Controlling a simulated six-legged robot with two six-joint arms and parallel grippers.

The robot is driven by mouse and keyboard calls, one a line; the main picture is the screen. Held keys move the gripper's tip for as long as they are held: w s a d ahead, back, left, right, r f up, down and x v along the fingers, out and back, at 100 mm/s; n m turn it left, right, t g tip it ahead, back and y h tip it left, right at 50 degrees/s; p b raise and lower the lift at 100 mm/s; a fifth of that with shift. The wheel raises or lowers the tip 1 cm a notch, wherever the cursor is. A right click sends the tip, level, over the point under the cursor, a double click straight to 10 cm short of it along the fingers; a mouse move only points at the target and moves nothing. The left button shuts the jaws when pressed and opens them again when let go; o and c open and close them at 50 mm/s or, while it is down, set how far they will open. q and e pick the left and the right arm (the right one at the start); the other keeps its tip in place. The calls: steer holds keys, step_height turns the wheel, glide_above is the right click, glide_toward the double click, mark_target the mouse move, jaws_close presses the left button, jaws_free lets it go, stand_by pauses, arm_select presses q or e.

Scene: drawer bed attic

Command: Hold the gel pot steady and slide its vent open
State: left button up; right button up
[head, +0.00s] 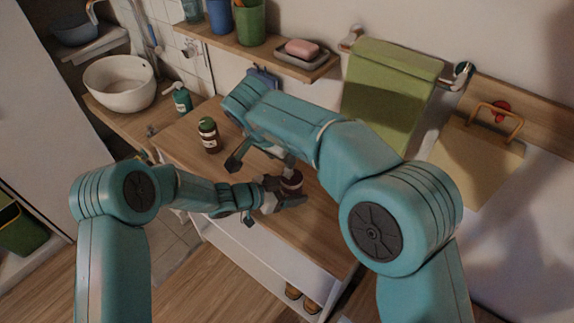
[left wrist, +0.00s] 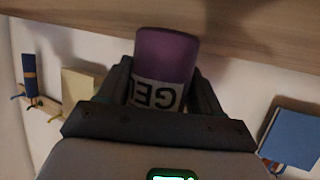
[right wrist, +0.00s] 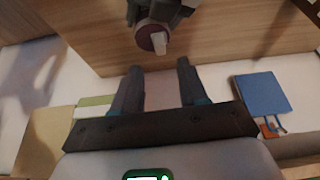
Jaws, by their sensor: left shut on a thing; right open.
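The gel pot (head: 291,182) is a small dark red-purple pot over the wooden worktop. My left gripper (head: 279,197) is shut on it. In the left wrist view the pot (left wrist: 166,58) sits between the fingers, its "GEL" label upside down and partly hidden. In the right wrist view the pot's round top (right wrist: 146,36) faces my right gripper, with a pale vent tab (right wrist: 160,43) on it. My right gripper (right wrist: 158,68) is open and empty, its fingertips short of the pot. I cannot tell how far the vent is open.
A brown bottle with a green cap (head: 208,136) stands on the wooden worktop (head: 183,143), left of the grippers. A green pump bottle (head: 181,99) and a white basin (head: 120,83) stand farther back. A shelf (head: 225,44) with cups and a soap dish runs above. My right arm crosses over the worktop.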

mark_target(287, 170)
steer(key=x, duration=0.6)
steer(key=shift+d, duration=0.1)
steer(key=shift+w+f, duration=0.1)
steer(key=shift+f, duration=0.35)
steer(key=shift+r, duration=0.1)
jaws_close()
